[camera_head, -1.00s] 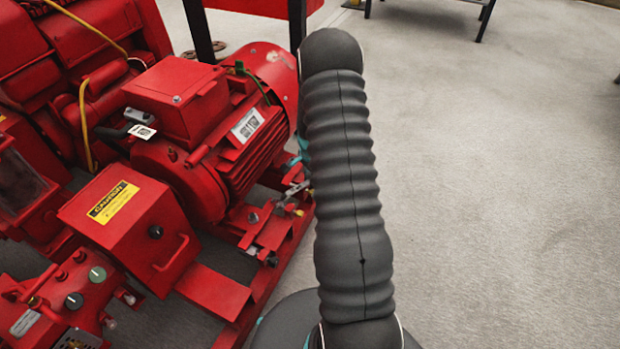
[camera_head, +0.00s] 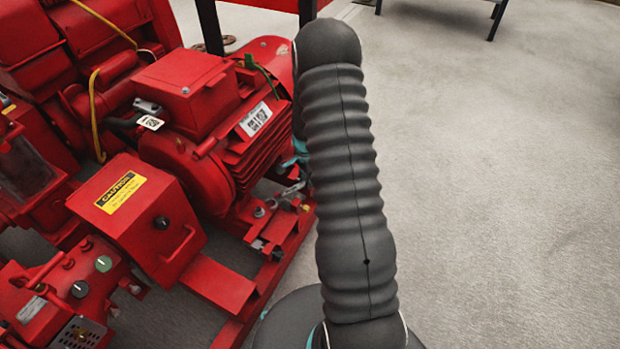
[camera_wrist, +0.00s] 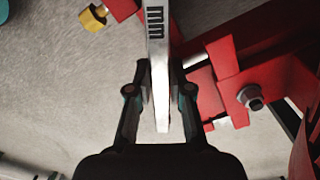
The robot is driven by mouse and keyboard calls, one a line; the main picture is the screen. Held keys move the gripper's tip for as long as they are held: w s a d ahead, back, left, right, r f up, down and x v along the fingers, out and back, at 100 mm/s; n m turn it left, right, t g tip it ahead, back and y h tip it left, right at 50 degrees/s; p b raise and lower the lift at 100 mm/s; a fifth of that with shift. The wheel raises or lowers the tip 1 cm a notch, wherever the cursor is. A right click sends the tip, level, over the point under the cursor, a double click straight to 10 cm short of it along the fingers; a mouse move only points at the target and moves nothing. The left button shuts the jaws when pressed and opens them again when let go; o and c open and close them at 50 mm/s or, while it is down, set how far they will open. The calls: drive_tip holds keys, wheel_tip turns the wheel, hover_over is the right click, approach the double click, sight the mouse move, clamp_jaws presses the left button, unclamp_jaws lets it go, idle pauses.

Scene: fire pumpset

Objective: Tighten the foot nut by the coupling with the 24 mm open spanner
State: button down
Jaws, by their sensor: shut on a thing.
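The spanner (camera_wrist: 158,35), a flat pale metal bar with dark "mm" lettering, stands upright in the wrist view. My gripper (camera_wrist: 158,92) is shut on it, one finger on each side. The spanner's upper end runs out of the picture, so its jaw is hidden. A bolt with a grey nut (camera_wrist: 251,97) sits on a red bracket to the right, apart from my gripper. In the head view, a foot nut (camera_head: 259,212) shows at the motor's near foot, by the red guard box. My arm covers most of my gripper there.
The red motor (camera_head: 190,150) and guard box with a caution label (camera_head: 121,192) stand on a red base rail (camera_head: 270,275). A yellow-tipped fitting (camera_wrist: 93,17) shows at top left of the wrist view. Open grey floor (camera_head: 500,200) lies to the right.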

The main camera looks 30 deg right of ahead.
sight(296, 187)
drive_tip(key=shift+s+a, duration=0.2)
drive_tip(key=shift+a, duration=2)
idle(0.4)
drive_tip(key=shift+s, duration=0.1)
drive_tip(key=shift+s+m+b, duration=0.55)
drive_tip(key=shift+s+m, duration=1.05)
drive_tip(key=shift+s, duration=0.25)
drive_tip(key=s+a+m+b, duration=0.2)
drive_tip(key=s+a+m, duration=0.4)
drive_tip(key=s+m, duration=0.3)
idle(0.4)
drive_tip(key=shift+w+d, duration=0.25)
drive_tip(key=shift+d, duration=0.05)
idle(0.7)
drive_tip(key=shift+s, duration=0.1)
